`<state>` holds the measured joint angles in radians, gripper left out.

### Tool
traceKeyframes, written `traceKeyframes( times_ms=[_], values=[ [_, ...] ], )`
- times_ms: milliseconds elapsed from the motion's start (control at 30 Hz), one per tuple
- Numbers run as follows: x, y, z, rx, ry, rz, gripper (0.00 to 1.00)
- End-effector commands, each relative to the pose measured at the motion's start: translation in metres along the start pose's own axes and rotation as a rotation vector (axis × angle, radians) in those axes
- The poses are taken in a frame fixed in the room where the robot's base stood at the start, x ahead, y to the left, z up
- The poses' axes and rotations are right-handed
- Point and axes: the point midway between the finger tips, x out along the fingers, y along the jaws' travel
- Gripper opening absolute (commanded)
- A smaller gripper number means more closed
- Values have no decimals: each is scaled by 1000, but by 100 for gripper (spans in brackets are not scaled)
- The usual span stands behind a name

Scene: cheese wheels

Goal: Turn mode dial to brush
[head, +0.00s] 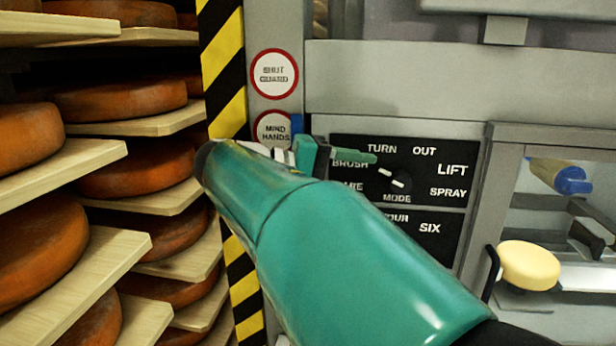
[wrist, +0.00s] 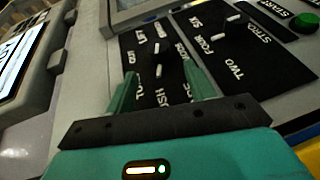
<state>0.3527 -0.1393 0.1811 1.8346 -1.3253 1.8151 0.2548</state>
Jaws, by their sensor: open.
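The mode dial (head: 392,180) is a dark round knob with white marks on a black panel (head: 430,163) labelled TURN, OUT, LIFT, SPRAY and BRUSH. Its white marks run from upper left to lower right in the head view; I cannot tell which end is the pointer. My gripper (head: 345,156) is open and empty, with a green finger over the panel near BRUSH, left of the dial. In the wrist view the dial (wrist: 158,56) appears between and just beyond the fingertips (wrist: 159,72). My arm hides part of the lower labels.
A second dial (wrist: 232,18) with number labels and a green START button (wrist: 306,20) sit beside the mode panel. Cheese wheels (head: 128,98) fill shelves at the left, past a striped post (head: 224,65).

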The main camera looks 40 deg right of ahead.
Motion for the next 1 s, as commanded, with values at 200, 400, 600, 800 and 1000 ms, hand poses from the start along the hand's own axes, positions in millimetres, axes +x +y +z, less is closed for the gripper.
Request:
traceKeyframes(
  times_ms=[200, 400, 600, 800, 1000],
  values=[
    [-46, -1, -1, -1, 3, -1, 54],
    [-66, 0, 0, -1, 1, -1, 54],
    [-69, 0, 0, 0, -1, 0, 54],
    [-68, 0, 0, 0, -1, 0, 54],
    [-68, -1, 1, -4, 3, -7, 54]
  ],
)
